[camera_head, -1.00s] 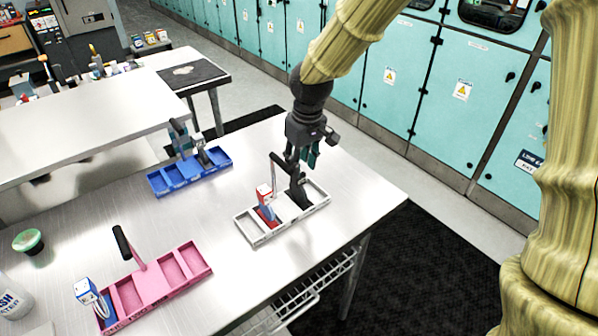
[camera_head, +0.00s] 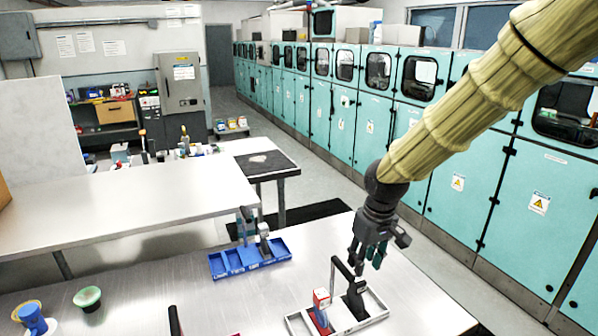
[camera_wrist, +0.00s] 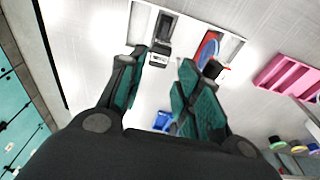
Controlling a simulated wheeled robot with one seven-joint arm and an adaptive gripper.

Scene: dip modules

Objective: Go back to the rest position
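My gripper (camera_head: 367,262) hangs over the right part of the near table, just above and behind the white tray (camera_head: 375,320). In the wrist view its two green-padded fingers (camera_wrist: 158,88) are spread apart with nothing between them. The gripper looks clear of the tray.
A blue tray (camera_head: 249,258) holding a grey-blue item stands further back on the table (camera_head: 185,290). A pink tray (camera_wrist: 290,75) shows in the wrist view. Teal cabinets (camera_head: 470,200) line the right side.

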